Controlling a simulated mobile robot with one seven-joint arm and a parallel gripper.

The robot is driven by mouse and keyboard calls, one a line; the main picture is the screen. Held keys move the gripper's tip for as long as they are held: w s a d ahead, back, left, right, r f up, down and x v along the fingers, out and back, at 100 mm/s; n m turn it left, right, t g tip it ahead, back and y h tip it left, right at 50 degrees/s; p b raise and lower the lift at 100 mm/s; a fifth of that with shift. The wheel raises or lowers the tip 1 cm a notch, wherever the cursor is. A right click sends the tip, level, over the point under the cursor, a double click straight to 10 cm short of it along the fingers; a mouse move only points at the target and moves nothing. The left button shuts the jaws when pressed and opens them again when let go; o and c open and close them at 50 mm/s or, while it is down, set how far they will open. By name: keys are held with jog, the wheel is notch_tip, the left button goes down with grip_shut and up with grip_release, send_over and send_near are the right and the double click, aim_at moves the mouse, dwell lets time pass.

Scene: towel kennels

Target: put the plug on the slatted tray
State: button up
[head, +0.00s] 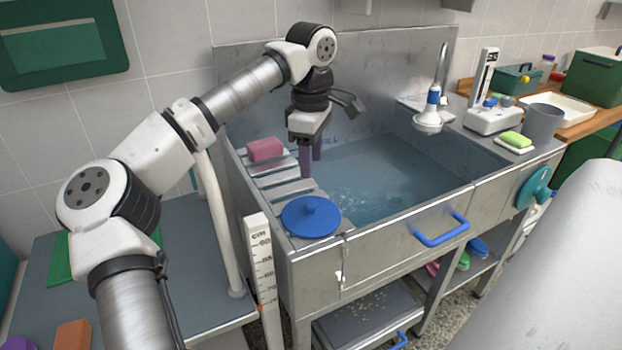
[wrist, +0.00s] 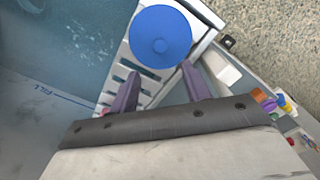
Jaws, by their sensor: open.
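A round blue disc with a small central knob, apparently the plug (head: 311,217), lies flat on the front end of the slatted tray (head: 285,189). In the wrist view the plug (wrist: 160,37) is just beyond the fingertips, with tray slats (wrist: 118,78) beside it. My gripper (head: 312,168) is over the tray, behind the plug, pointing down. Its two purple fingers (wrist: 160,74) are apart with nothing between them. The plug is clear of the fingers as far as I can tell.
A pink block (head: 265,149) sits at the tray's back end. The water-filled basin (head: 385,178) lies right of the tray. A shower head (head: 430,118), a white scale (head: 492,118) and a grey cup (head: 541,124) stand further right. An upright ruler (head: 262,265) stands at the front left.

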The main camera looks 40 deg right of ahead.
jog(key=shift+r, duration=0.85)
